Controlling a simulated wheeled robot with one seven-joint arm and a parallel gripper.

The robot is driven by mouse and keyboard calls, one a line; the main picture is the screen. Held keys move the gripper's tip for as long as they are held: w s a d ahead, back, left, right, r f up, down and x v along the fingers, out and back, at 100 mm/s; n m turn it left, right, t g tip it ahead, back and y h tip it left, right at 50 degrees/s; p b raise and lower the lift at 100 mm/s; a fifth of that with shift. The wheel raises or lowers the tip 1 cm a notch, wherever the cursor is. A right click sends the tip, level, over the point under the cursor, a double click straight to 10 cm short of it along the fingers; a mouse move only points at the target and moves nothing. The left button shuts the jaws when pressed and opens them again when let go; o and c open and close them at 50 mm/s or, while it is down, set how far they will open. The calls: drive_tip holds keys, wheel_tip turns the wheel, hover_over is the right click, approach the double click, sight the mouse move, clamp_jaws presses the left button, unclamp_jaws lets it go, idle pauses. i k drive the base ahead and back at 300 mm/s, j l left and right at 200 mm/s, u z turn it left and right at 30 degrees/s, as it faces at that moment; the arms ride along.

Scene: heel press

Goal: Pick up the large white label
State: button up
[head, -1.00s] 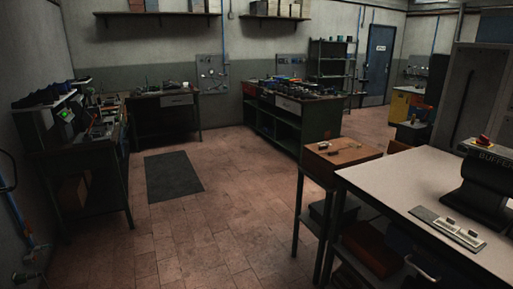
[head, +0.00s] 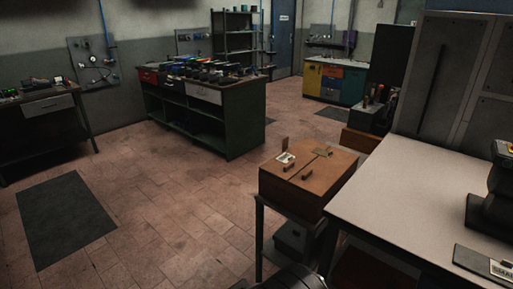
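I cannot tell for sure which thing is the large white label. A small whitish piece (head: 286,158) lies on top of the brown wooden box (head: 290,186), near its back left. Another pale piece with dark marks (head: 503,270) lies on a dark grey plate (head: 470,257) at the lower right, on the light-topped table (head: 420,190); the picture's edge cuts it off. My gripper is not in view. A dark rounded part at the bottom middle seems to be my own arm.
The brown box stands on a dark metal stand left of the light table. A black machine (head: 492,205) stands on that table at the right edge. A grey cabinet (head: 450,80) rises behind it. A green workbench (head: 205,125) stands further back. The tiled floor left of the stand is clear, with a dark mat (head: 65,217).

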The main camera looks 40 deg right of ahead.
sight(284, 158)
drive_tip(key=i+z, duration=0.15)
drive_tip(key=i, duration=0.4)
drive_tip(key=i+j+z, duration=0.2)
drive_tip(key=i, duration=0.35)
drive_tip(key=i+l+z, duration=0.15)
drive_tip(key=i+z, duration=0.8)
drive_tip(key=z, duration=0.2)
